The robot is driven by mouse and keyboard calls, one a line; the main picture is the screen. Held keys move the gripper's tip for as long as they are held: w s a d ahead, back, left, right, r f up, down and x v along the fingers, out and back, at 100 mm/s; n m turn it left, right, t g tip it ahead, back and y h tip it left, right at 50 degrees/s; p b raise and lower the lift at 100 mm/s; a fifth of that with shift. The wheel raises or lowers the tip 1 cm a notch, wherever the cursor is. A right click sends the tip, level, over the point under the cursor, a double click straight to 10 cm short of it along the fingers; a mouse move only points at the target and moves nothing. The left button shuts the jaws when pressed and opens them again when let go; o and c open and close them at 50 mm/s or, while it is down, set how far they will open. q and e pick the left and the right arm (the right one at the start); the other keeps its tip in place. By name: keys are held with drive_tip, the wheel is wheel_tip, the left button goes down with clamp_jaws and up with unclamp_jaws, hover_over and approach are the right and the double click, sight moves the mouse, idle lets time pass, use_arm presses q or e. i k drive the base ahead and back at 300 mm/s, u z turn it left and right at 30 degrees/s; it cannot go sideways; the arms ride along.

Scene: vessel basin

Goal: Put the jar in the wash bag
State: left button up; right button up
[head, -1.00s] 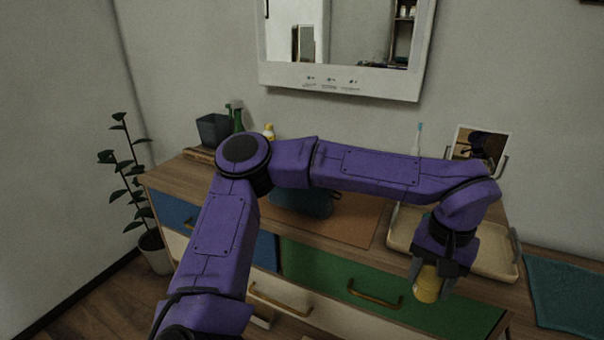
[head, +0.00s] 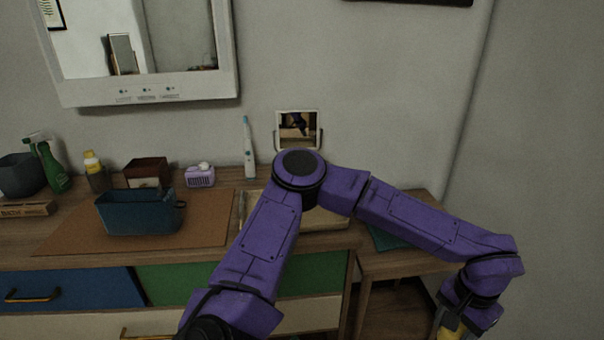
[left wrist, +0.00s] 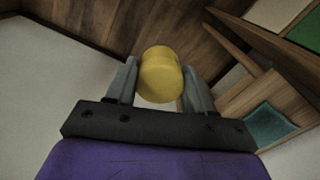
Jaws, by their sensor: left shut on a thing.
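A yellow jar (left wrist: 160,76) is between the two fingers of my left gripper (left wrist: 159,84) in the left wrist view, with wooden floor behind it. My right gripper does not show.
A tray (head: 330,217) lies partly hidden behind my left arm. A teal cloth (head: 388,238) lies right.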

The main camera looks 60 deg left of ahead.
sight(135, 228)
drive_tip(key=z, duration=0.35)
drive_tip(key=k, duration=1.65)
drive_tip(key=u, duration=0.3)
